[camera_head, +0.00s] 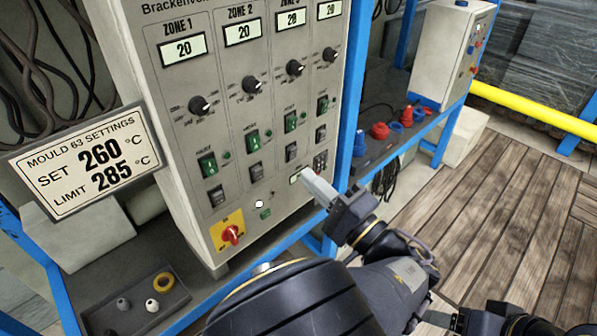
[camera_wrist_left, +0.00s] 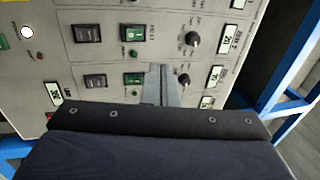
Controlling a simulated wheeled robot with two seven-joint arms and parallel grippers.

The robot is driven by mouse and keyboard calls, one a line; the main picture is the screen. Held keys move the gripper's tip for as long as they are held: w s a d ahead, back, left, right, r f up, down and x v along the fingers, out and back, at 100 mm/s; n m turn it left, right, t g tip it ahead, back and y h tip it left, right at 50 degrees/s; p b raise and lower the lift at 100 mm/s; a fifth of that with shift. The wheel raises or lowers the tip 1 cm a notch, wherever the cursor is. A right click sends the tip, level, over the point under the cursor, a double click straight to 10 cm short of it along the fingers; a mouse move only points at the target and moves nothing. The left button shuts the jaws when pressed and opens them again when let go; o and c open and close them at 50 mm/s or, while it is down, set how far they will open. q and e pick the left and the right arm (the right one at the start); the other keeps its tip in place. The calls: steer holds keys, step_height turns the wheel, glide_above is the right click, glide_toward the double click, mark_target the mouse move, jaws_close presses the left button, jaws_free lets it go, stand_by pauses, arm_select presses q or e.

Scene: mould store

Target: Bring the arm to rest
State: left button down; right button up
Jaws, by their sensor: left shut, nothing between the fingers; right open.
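My left gripper (camera_head: 308,176) is in front of the lower right of a grey control cabinet (camera_head: 215,130). Its pale fingers are shut with nothing between them, and they also show in the left wrist view (camera_wrist_left: 160,70) over the panel's switches. I cannot tell whether the fingertips touch the panel. They are close to a small display and keypad (camera_head: 320,160). My right gripper (camera_head: 432,317) is only partly in view at the bottom edge, away from the cabinet; it is open.
A sign (camera_head: 85,160) reads set 260, limit 285 °C. The zone displays I can read show 20. A red rotary switch (camera_head: 232,234) sits on a yellow plate. Small parts lie in a dark tray (camera_head: 107,318). Blue frame posts stand beside the cabinet. Wooden floor (camera_head: 510,220) is clear at right.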

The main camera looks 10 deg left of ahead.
arm_select(q)
steer(key=shift+s+d, duration=0.15)
steer(key=shift+s, duration=0.05)
stand_by(0.4)
steer(key=s+a+f+n+g+h+p, duration=0.1)
steer(key=s+a+f+g+h, duration=0.2)
steer(key=a+g, duration=0.45)
steer(key=s+a+f+n+g+h+p, duration=0.15)
steer(key=a+f+g+h, duration=0.3)
steer(key=a, duration=0.55)
steer(key=s+a+f+n+g+h+p, duration=0.1)
steer(key=s+a+f+n+h+p, duration=0.1)
steer(key=s+h, duration=0.55)
steer(key=s+d+r+n+t+h+p, duration=0.1)
steer(key=s+d+r+n+t+h, duration=0.1)
steer(key=s+r+n+t+h, duration=0.2)
steer(key=shift+s+d+r+n+t+h+p, duration=0.2)
steer(key=shift+r+n+t+h+p, duration=0.25)
steer(key=shift+r+t+h, duration=0.35)
